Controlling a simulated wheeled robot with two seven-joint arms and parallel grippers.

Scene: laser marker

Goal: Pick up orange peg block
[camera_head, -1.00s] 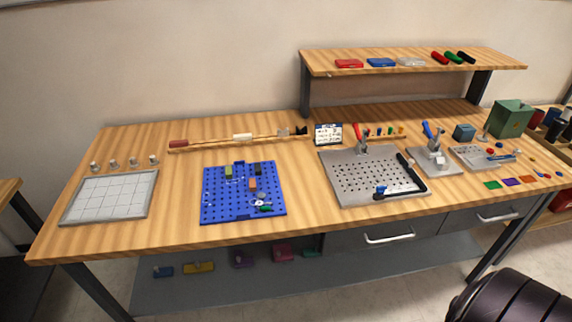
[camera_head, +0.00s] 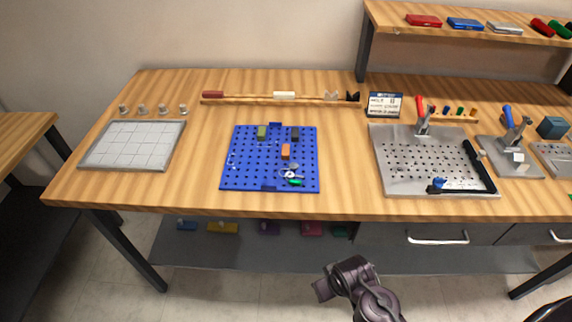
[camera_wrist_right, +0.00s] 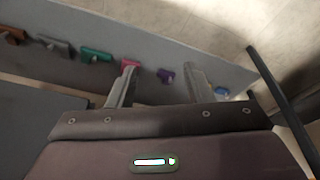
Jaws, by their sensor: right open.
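The orange peg block (camera_head: 286,152) stands on the blue pegboard (camera_head: 240,175), right of its middle. An olive-green block (camera_head: 262,132) and a dark block (camera_head: 295,134) are on the board behind it. A white ring-like part (camera_head: 290,174) and a green piece (camera_head: 296,182) lie in front of it. In the right wrist view my right gripper (camera_wrist_right: 158,82) is open with nothing between its fingers, facing the shelf under the bench. In the head view part of my right arm (camera_head: 362,288) shows below the bench front, away from the block. My left gripper is not in view.
A gridded grey plate (camera_head: 130,146) lies at the left, and a perforated metal plate (camera_head: 410,170) with a black bar lies at the right. A wooden rail (camera_head: 310,100) runs behind the pegboard. Bare wood lies on both sides of the board. The raised shelf (camera_head: 480,42) overhangs the back right.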

